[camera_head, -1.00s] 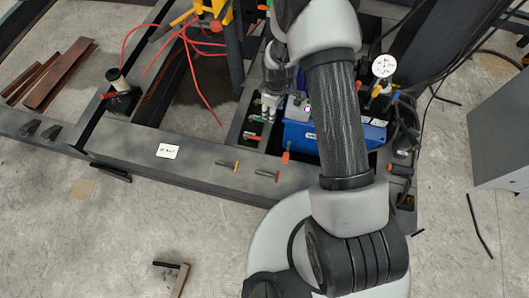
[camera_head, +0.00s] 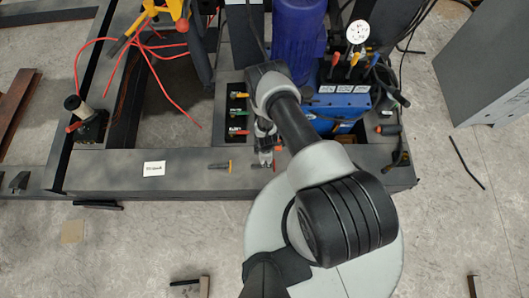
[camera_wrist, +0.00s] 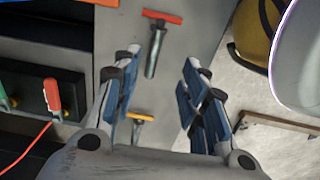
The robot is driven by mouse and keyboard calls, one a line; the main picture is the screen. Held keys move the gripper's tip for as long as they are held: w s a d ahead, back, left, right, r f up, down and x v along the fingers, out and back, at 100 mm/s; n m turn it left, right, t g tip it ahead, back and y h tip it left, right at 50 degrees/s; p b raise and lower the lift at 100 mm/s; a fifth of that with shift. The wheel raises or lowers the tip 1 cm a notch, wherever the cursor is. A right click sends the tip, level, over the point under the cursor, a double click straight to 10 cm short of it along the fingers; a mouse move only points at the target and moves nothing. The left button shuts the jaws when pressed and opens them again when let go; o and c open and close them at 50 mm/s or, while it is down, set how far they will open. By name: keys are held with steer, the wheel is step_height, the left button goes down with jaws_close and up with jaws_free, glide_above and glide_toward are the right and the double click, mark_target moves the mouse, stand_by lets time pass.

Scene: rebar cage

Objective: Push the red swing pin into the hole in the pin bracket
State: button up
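A pin with a red-orange crossbar (camera_wrist: 162,17) and a grey shaft (camera_wrist: 152,55) lies on the grey frame plate in the wrist view. My gripper (camera_wrist: 166,72) is open, with blue-padded fingers to either side of the shaft's lower end; I cannot tell its height above the plate. Nothing is held. A second pin with a yellow-orange bar (camera_wrist: 138,116) lies nearer the palm. In the head view, my gripper (camera_head: 264,158) is over the frame's front beam, right of a yellow-ended pin (camera_head: 220,165). I cannot pick out the pin bracket with certainty.
Green, yellow and red handles (camera_head: 238,112) sit in a dark panel behind my gripper. A blue box (camera_head: 338,105) with levers and a gauge (camera_head: 358,32) stands to the right. Red cables hang at the left. The front beam (camera_head: 115,168) is mostly clear, with a white label (camera_head: 154,168).

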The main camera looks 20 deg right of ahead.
step_height(320, 180, down, 6)
steer(key=shift+f+b, duration=0.2)
steer(key=shift+b, duration=1)
steer(key=f+b, duration=0.2)
steer(key=f, duration=0.1)
steer(key=f+b, duration=0.1)
steer(key=f, duration=0.1)
steer(key=shift+w+f, duration=0.1)
steer(key=shift+w, duration=0.3)
steer(key=shift+c, duration=0.3)
jaws_close()
